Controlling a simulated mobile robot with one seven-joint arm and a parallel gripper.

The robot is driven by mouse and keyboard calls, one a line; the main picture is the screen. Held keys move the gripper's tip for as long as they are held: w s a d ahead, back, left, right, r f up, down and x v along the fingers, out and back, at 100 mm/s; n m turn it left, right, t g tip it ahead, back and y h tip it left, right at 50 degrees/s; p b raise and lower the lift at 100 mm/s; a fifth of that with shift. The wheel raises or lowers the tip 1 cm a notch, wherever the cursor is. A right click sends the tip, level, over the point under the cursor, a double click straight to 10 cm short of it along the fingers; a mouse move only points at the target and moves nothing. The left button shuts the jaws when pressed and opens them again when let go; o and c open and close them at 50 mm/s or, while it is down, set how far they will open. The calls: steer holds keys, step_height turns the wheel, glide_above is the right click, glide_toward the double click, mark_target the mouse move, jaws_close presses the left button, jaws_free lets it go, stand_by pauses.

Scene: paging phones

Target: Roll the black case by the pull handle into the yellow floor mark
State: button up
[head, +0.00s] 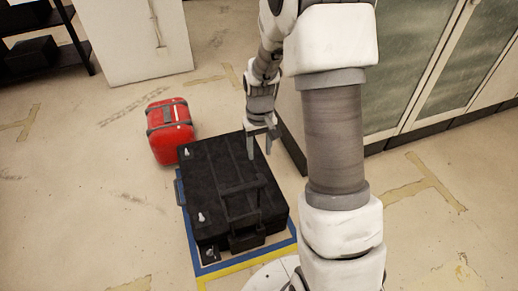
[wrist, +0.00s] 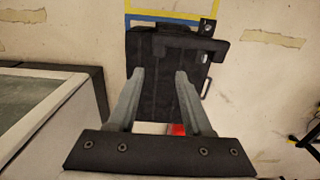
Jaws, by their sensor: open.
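The black case (head: 205,190) is on the floor inside a blue floor outline (head: 192,235). It also shows in the wrist view (wrist: 150,60), beyond my fingers. My gripper (head: 259,151) is open and empty, above the far right part of the case. Its fingers (wrist: 160,74) point towards the case.
A red case (head: 169,132) stands just beyond the black case, to the left. A glass-fronted cabinet (head: 440,80) runs along the right. A white panel (head: 135,40) and a black shelf (head: 40,45) are at the back. The floor at left is clear.

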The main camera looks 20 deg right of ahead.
mark_target(259, 185)
step_height(259, 185, down, 17)
steer(key=b, duration=0.5)
steer(key=shift+f, duration=0.2)
jaws_close()
stand_by(1.4)
